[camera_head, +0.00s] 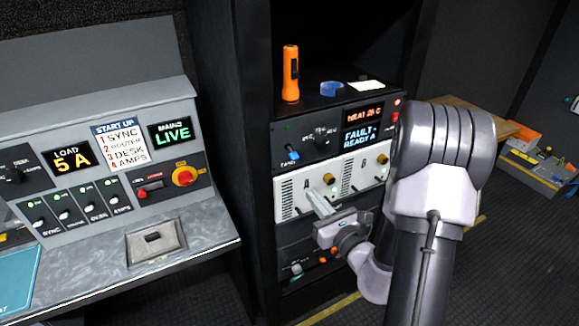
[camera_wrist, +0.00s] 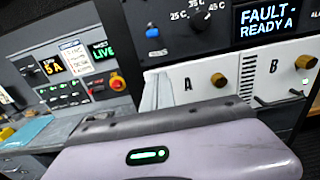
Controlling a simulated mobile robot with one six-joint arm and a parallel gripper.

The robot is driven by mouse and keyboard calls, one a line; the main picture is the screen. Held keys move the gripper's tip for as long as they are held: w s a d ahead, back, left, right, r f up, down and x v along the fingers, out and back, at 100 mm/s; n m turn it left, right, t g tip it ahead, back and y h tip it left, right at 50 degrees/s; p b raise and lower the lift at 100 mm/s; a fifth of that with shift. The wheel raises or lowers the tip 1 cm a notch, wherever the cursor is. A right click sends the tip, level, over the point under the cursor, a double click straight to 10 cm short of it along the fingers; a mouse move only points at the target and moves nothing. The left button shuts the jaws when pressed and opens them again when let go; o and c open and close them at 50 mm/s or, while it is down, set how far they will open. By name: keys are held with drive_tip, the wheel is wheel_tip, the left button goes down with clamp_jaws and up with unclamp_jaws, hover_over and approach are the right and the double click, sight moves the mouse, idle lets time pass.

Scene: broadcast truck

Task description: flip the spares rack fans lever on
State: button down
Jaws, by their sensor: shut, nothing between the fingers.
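The spares rack (camera_head: 262,150) is the black rack in the middle of the head view. A small blue-tipped lever (camera_head: 291,155) sits at the left of its upper black panel, with a small blurred label below that may read FANS. It also shows near the top of the wrist view (camera_wrist: 152,32). I cannot tell whether it is on or off. My gripper (camera_head: 316,197) is shut and empty, in front of the white module A, below and right of the lever and apart from it. The fingers also show in the wrist view (camera_wrist: 155,92).
White modules A (camera_head: 290,200) and B have brass knobs. A display (camera_head: 361,136) reads FAULT - READY A. A control desk (camera_head: 190,248) stands left.

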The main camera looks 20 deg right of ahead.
sight(292, 153)
drive_tip(key=shift+w, duration=0.15)
drive_tip(key=w, duration=0.6)
drive_tip(key=w+p, duration=0.1)
drive_tip(key=w, duration=0.2)
drive_tip(key=shift+w+a, duration=0.2)
drive_tip(key=shift+a, duration=0.1)
drive_tip(key=r, duration=0.3)
drive_tip(key=shift+s+d+r+p, duration=0.1)
drive_tip(key=shift+s+r+p, duration=0.05)
drive_tip(key=shift+s+p, duration=0.2)
drive_tip(key=shift+r, duration=0.25)
drive_tip(key=shift+s, duration=0.1)
